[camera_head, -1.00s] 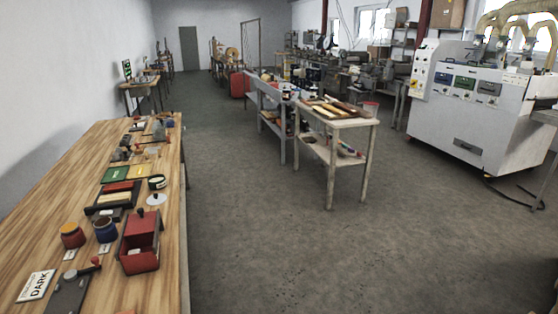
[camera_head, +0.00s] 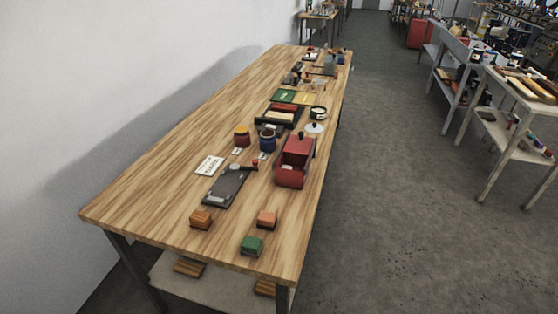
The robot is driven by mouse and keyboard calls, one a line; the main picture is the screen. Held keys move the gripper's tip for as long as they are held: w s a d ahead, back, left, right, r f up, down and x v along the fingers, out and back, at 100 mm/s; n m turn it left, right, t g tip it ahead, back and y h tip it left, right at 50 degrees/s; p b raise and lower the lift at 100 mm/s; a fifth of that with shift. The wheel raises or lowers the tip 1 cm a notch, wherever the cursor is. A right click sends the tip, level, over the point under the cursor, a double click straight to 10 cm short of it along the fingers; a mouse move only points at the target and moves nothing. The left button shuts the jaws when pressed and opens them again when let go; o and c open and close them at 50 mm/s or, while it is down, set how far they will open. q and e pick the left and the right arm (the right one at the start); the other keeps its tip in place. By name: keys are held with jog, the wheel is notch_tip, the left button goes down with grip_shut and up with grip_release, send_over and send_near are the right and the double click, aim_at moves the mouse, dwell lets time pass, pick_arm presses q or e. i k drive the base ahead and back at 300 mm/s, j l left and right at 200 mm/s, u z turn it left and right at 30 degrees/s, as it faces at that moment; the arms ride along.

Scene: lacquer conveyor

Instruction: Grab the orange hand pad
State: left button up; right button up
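Three small block-shaped pads sit at the near end of the long wooden table (camera_head: 165,185). One has a salmon-orange top (camera_head: 266,218) and lies near the table's right edge. Another is brownish orange (camera_head: 201,218) and lies to its left. A green pad (camera_head: 251,245) lies just in front of the salmon-orange one. Both orange-toned pads could pass for the orange hand pad; at this size I cannot tell which one it is. The pads stand apart and nothing holds them. Neither of my grippers is in view.
Behind the pads lie a dark plate with a red-knobbed handle (camera_head: 229,185), a white label card (camera_head: 209,166), small jars (camera_head: 267,141) and a red box (camera_head: 295,158). A wall runs along the left. Open grey floor (camera_head: 400,230) lies to the right.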

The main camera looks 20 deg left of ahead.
aim_at(266, 221)
jog(key=j+z, duration=0.25)
jog(key=j, duration=0.4)
jog(key=k+j+z, duration=0.2)
jog(key=j, duration=0.4)
